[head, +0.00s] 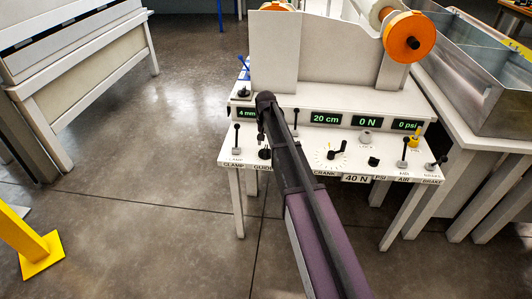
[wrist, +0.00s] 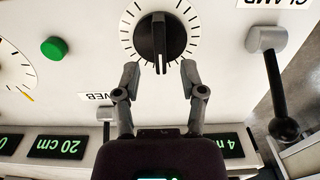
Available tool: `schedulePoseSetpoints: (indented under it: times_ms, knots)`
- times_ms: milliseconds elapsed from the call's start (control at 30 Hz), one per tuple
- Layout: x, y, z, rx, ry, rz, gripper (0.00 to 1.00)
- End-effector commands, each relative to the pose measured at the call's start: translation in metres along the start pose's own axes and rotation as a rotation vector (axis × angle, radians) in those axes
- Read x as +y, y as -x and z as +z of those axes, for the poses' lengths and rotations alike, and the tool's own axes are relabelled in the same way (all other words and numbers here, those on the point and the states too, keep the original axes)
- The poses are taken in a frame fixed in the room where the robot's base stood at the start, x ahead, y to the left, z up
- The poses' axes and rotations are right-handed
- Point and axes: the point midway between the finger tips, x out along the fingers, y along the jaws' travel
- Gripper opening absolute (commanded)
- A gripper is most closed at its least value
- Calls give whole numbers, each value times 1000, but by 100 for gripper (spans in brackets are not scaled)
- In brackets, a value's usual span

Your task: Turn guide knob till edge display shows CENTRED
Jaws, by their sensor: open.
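The guide knob (head: 265,153) is black, on the white panel above the GUIDE label. In the wrist view the knob (wrist: 160,38) sits upper centre, ringed by tick marks, its bar lying nearly vertical in the picture. My gripper (wrist: 160,68) is open, its two grey fingers apart on either side of the bar's lower end. I cannot tell whether they touch it. In the head view my gripper (head: 261,137) is just above the knob. The leftmost display (head: 247,113) reads 4 mm; it is partly hidden by my gripper in the wrist view (wrist: 231,145).
The clamp lever (wrist: 275,90) stands beside the knob in the wrist view; a green button (wrist: 55,48) is on the other side. The panel also holds a crank (head: 338,151), displays reading 20 cm (head: 326,118), 0 N (head: 367,121) and 0 psi (head: 406,125), and more levers.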

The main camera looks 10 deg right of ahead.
Motion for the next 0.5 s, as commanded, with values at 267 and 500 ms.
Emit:
schedulePoseSetpoints:
  times_ms: [267,500]
  knots:
    - [0,-25,0,0,0,0,53]
    - [0,-34,0,0,-1,0,53]
